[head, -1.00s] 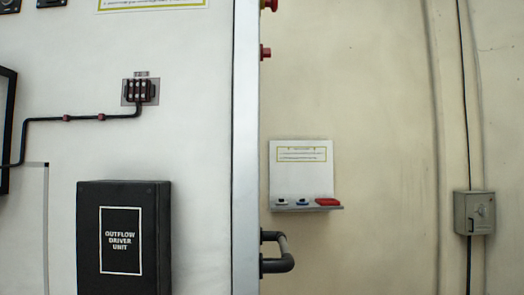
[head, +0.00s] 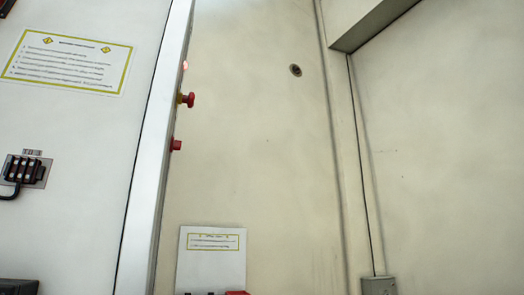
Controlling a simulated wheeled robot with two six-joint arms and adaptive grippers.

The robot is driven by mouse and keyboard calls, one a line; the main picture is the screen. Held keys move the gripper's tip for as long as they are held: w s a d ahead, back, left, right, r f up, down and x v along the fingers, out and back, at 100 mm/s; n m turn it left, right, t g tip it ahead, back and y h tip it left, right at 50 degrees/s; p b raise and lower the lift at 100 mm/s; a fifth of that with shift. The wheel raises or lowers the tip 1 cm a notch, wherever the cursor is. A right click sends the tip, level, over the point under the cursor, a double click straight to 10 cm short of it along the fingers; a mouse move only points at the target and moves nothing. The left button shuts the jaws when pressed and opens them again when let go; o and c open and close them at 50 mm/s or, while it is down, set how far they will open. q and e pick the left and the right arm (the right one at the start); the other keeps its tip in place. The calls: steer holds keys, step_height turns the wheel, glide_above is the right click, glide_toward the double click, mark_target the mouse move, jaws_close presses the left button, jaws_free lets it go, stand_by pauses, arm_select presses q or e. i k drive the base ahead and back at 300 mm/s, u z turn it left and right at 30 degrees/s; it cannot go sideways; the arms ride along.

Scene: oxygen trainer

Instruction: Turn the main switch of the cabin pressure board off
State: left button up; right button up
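The white board (head: 80,140) fills the left side of the head view, cut off by the frame edge. A dark terminal block (head: 22,170) with a black cable sits on it at the far left. No main switch can be made out on the visible part of the board. A red mushroom button (head: 188,100) on a yellow base and a smaller red button (head: 176,145) sit on the side of the board's metal edge. A grey box (head: 378,286) is cut off at the bottom right; its front is mostly hidden. Neither gripper is in view.
A notice with a yellow-green border (head: 70,62) hangs on the board. A small white shelf panel (head: 211,262) stands low on the beige wall (head: 260,150), with a red item at the bottom edge. A ceiling-side ledge (head: 372,22) juts out at the top right.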

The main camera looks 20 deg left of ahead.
mark_target(175, 145)
steer(key=z, duration=0.7)
steer(key=i, duration=1.05)
steer(key=u, duration=1.9)
